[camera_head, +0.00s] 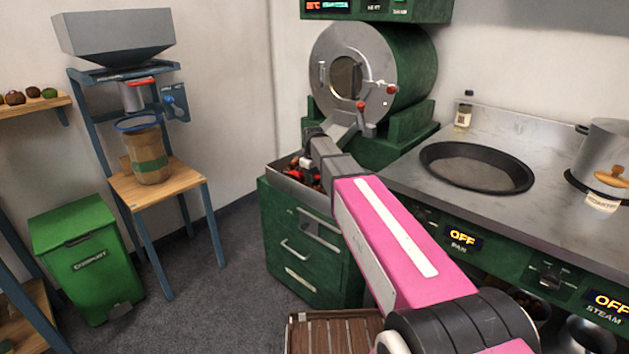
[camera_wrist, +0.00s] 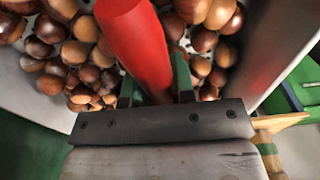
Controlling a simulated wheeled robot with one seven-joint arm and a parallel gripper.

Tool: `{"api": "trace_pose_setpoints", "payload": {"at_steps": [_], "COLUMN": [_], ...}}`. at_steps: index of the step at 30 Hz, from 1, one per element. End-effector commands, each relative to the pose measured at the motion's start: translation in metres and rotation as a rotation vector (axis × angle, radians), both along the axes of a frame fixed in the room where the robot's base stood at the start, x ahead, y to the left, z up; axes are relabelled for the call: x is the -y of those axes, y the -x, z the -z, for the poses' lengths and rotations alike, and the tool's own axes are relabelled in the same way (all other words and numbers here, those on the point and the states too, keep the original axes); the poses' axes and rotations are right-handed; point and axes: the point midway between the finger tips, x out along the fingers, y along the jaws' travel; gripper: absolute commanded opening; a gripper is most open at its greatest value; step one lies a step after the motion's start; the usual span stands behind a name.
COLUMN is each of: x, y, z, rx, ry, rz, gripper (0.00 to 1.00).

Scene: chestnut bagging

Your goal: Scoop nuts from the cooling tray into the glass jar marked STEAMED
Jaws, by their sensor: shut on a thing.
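The cooling tray (camera_head: 283,173) is a metal bin on a green cabinet below the roaster drum. In the wrist view, brown chestnuts (camera_wrist: 85,50) lie in it, beside its pale metal wall (camera_wrist: 290,30). My gripper (camera_wrist: 155,90) is over the tray, its green fingers shut on a red handle (camera_wrist: 140,45), which stretches over the nuts. The handle's far end is out of the wrist view, so I cannot see a scoop bowl or its load. In the head view my arm partly covers the tray and the fingertips. I see no glass jar marked STEAMED.
The roaster drum (camera_head: 352,78) stands just behind the tray. A counter with a black pan (camera_head: 477,166) and a steel pot (camera_head: 602,150) is at right. A wooden stand with a burlap bag (camera_head: 148,150) and a green bin (camera_head: 88,255) are at left. Open floor lies between.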

Motion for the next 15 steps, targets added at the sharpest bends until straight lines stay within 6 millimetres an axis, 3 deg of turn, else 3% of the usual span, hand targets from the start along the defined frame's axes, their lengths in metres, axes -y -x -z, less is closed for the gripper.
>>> {"api": "trace_pose_setpoints", "payload": {"at_steps": [15], "x": [0.005], "y": [0.006], "z": [-0.03], "rx": [0.094], "ry": [-0.095], "rz": [-0.001], "gripper": [0.0]}}
